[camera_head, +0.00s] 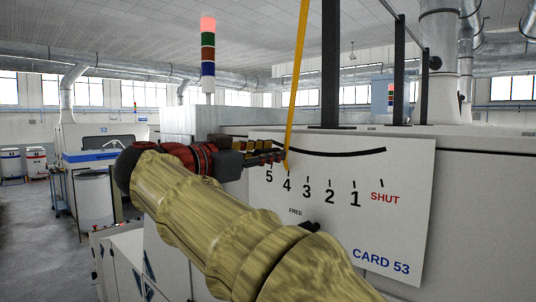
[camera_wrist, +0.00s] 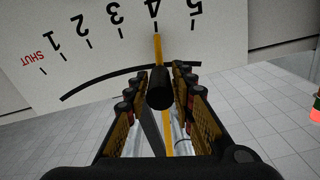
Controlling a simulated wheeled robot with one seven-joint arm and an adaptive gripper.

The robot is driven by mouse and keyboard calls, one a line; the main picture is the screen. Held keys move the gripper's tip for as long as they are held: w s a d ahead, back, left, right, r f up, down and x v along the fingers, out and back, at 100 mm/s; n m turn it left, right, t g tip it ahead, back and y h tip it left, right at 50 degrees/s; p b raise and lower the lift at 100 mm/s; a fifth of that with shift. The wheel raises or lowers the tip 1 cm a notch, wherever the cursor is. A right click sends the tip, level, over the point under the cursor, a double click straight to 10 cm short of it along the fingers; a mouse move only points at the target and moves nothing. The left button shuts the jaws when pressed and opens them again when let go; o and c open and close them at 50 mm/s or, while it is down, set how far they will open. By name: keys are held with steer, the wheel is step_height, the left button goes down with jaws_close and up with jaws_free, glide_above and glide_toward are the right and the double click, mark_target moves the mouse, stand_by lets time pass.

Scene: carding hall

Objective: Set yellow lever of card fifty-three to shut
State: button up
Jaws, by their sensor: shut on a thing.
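The yellow lever (camera_head: 296,80) of card 53 runs down across the white scale plate (camera_head: 405,205). Its lower tip is at the 4 mark, while the SHUT mark (camera_head: 385,197) is at the right end of the scale. In the wrist view the lever (camera_wrist: 158,45) also lines up with 4. My gripper (camera_head: 280,154) is at the lever's lower part, in front of the plate. In the wrist view my gripper (camera_wrist: 160,80) has its fingers on both sides of a black cylindrical grip (camera_wrist: 160,92) on the lever, shut on it.
The plate reads CARD 53, with a FREE label and a dark knob (camera_head: 310,226) below the numbers. Dark posts (camera_head: 330,70) rise from the machine top. A signal tower (camera_head: 208,55) stands behind. Another machine (camera_head: 95,150) is at left, with open grey floor (camera_head: 50,225) before it.

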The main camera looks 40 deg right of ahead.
jaws_close()
steer(key=shift+s+f+b, duration=0.1)
steer(key=shift+s+b, duration=0.2)
steer(key=shift+b, duration=0.05)
steer(key=s+d+r+n+b, duration=0.1)
steer(key=s+n+b, duration=0.4)
steer(key=s, duration=1.5)
steer(key=b, duration=0.3)
steer(key=shift+d+r, duration=0.3)
steer(key=shift+r, duration=0.05)
steer(key=shift+s, duration=0.15)
steer(key=shift+o, duration=2.1)
jaws_free()
steer(key=shift+r, duration=0.1)
steer(key=o, duration=0.4)
steer(key=shift+s, duration=0.25)
